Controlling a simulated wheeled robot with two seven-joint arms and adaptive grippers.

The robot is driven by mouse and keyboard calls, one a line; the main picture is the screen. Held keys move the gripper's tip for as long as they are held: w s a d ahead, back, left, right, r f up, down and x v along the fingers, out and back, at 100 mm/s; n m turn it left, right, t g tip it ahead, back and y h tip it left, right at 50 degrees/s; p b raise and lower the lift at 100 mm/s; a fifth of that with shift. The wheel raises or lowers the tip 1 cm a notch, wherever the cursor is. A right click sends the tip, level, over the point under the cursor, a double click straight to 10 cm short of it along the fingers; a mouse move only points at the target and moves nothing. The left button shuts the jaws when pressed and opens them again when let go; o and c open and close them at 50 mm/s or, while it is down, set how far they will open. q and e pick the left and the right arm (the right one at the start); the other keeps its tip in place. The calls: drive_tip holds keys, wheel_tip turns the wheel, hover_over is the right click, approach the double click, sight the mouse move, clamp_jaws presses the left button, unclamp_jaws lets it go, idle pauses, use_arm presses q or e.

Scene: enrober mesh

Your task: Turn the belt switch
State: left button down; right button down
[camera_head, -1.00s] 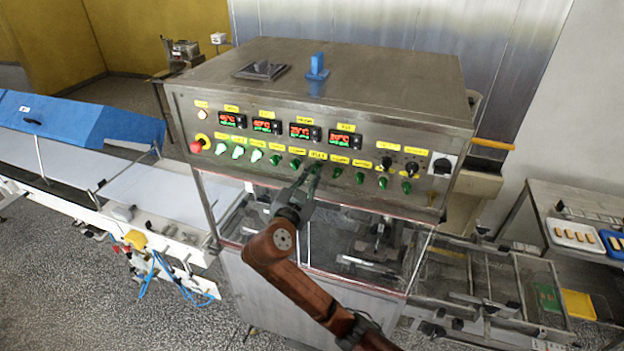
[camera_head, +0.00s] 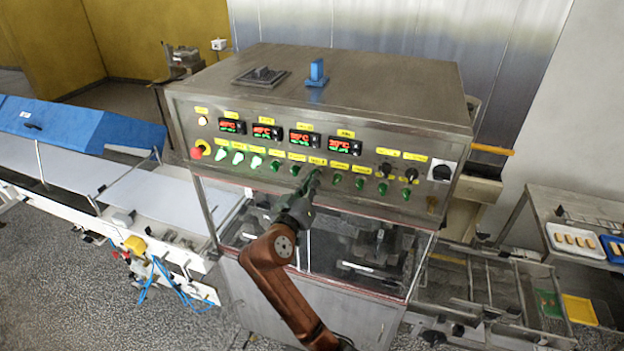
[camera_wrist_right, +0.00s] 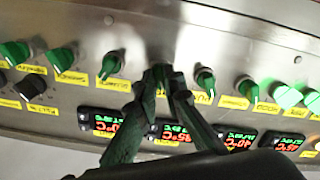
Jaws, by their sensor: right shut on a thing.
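The control panel (camera_head: 230,165) on the front of the steel machine carries a row of green switches under yellow labels. My right gripper (camera_head: 311,181) is at the middle of this row, its fingers shut on one green switch below a yellow label (camera_head: 318,161). The label's text is too small to read surely. In the right wrist view the fingertips (camera_wrist_right: 166,74) meet at the panel and hide most of the held switch, so its angle cannot be told. A free green switch (camera_wrist_right: 110,65) stands on one side, another (camera_wrist_right: 205,80) on the other. My left gripper is out of view.
The leftmost green switches (camera_head: 238,157) are lit. A red emergency button (camera_head: 196,153) sits at the panel's left end and a black rotary switch (camera_head: 441,172) at its right. Neighbouring switches stand close to my fingers. A conveyor (camera_head: 60,185) runs off left.

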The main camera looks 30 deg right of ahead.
drive_tip(key=shift+n, duration=0.6)
drive_tip(key=c, duration=2)
unclamp_jaws()
drive_tip(key=shift+c, duration=0.2)
drive_tip(key=shift+a, duration=0.1)
drive_tip(key=v, duration=1.2)
